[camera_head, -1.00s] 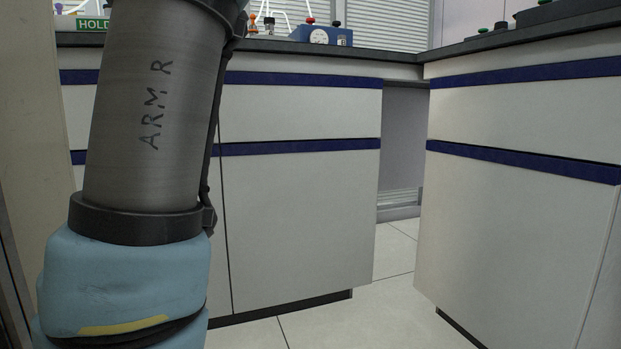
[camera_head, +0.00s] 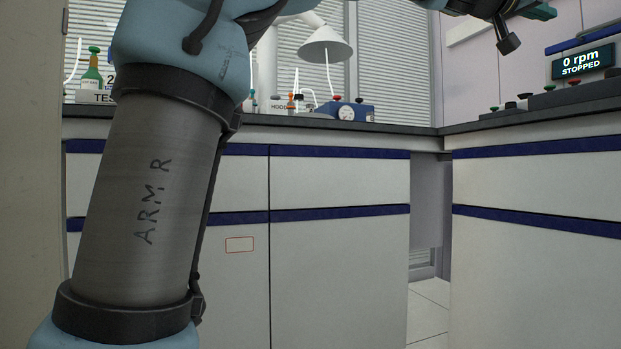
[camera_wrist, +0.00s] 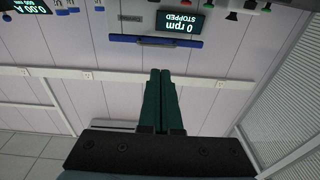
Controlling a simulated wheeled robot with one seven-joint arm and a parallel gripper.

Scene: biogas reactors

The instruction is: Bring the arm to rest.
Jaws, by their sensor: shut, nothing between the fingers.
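My gripper (camera_wrist: 161,76) shows in the wrist view, with its two dark green fingers together and nothing between them. It points away from the camera toward a pale wall and touches nothing that I can see. In the head view my arm rises on the left, marked "ARM R", and bends at a blue joint near the top. The end of my arm shows at the top right edge, above the counter, partly cut off by the frame.
A display reading "0 rpm STOPPED" (camera_head: 582,63) stands at the right; it appears upside down in the wrist view (camera_wrist: 179,23). White cabinets (camera_head: 340,270) are below.

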